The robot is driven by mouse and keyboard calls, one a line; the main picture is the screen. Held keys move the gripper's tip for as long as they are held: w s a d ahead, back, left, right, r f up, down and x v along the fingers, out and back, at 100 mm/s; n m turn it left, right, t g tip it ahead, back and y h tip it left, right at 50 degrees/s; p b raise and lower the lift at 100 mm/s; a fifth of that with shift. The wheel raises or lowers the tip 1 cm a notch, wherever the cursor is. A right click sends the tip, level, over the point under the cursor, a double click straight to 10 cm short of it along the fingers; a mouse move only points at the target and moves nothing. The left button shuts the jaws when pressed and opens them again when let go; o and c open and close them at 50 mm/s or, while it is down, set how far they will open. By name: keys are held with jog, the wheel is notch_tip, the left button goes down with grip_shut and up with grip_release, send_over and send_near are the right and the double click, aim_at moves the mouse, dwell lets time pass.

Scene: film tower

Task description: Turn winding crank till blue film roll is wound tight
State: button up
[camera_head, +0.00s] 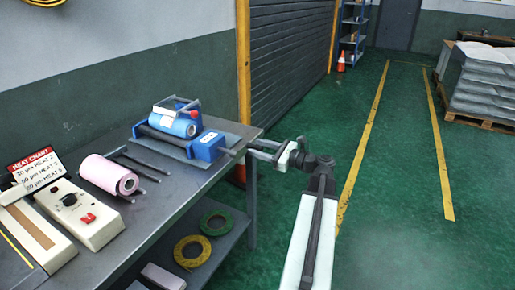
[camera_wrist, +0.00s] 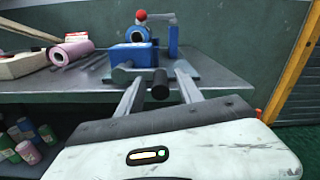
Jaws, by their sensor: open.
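The blue film roll (camera_head: 184,125) lies in a blue winding stand at the far end of the grey bench; its end shows in the wrist view (camera_wrist: 138,36). A blue box (camera_head: 207,146) stands at the near end of the stand. The black grip of the winding crank (camera_wrist: 160,84) sticks out toward me in front of that box. My gripper (camera_head: 249,148) is open at the bench's right edge, and its fingers (camera_wrist: 157,90) stand on either side of the black grip, with gaps visible. Whether the film is tight I cannot tell.
A pink roll (camera_head: 110,175), dark rods (camera_head: 140,165) and a heat box with a dial (camera_head: 75,207) lie nearer on the bench. A red-topped arm (camera_wrist: 141,16) rises over the blue roll. Tape rings (camera_head: 192,250) lie on the lower shelf.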

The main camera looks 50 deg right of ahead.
jog(key=shift+w+a, duration=0.1)
jog(key=shift+w, duration=0.4)
grip_shut()
dwell(1.1)
